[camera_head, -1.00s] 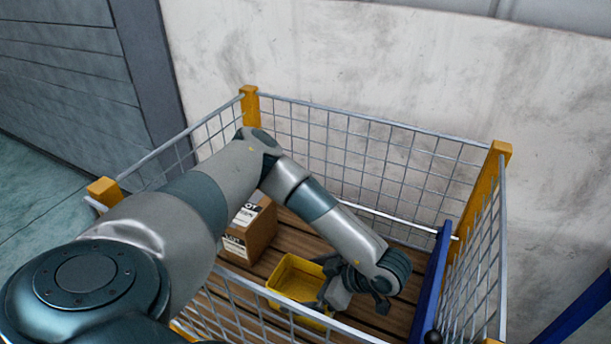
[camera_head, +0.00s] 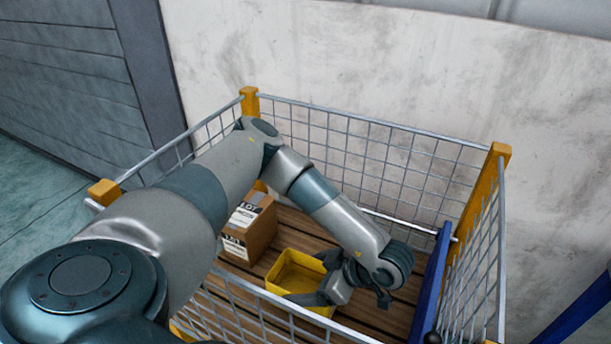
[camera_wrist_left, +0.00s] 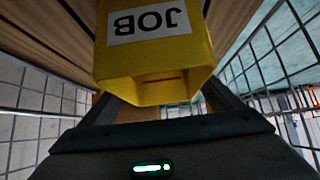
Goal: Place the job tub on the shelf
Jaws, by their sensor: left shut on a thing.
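The job tub (camera_head: 300,272) is a yellow open-topped tub inside a wire-mesh crate with a slatted wooden floor. In the left wrist view the tub (camera_wrist_left: 154,68) shows a white JOB label, upside down in that picture, and fills the space ahead of the jaws. My left gripper (camera_head: 325,290) reaches down into the crate and is shut on the tub at its near right side. Whether the tub touches the floor I cannot tell. The shelf is not recognisable in these views. My right gripper is not in view.
A cardboard box (camera_head: 250,232) with LOT labels stands on the crate floor left of the tub. The crate's mesh walls (camera_head: 390,165) and yellow corner posts (camera_head: 484,190) surround the arm. A blue bar (camera_head: 431,280) stands at the right. A pale wall is close behind.

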